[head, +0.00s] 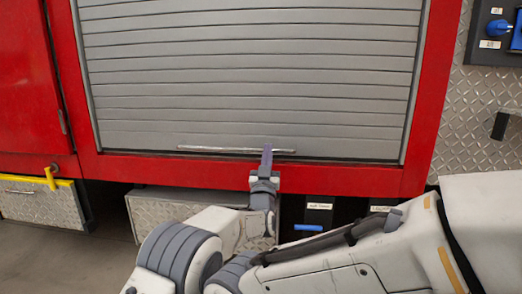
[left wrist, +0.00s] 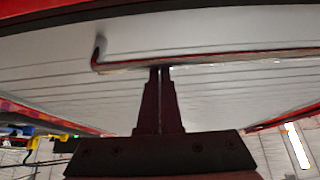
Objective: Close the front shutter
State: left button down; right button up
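The front shutter (head: 245,85) is a grey slatted roller door in a red frame. It covers the opening in the head view, and its lower edge is close to the red sill, with a thin dark line along it. A thin handle bar (head: 222,150) runs along its lower part. My left gripper (head: 266,150) points up at the bar, right of its middle. In the left wrist view its fingers (left wrist: 160,70) are together, with their tips at the handle bar (left wrist: 230,58). I cannot tell whether the tips touch it. My right gripper is out of view.
The red sill (head: 350,178) runs below the shutter. A metal box with a yellow edge (head: 40,203) is at the lower left. A tread-plate panel (head: 480,120) with a blue connector (head: 498,28) is at the right. Dark compartments lie under the sill.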

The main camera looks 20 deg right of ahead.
pick_arm(q)
jog(key=shift+f, duration=0.35)
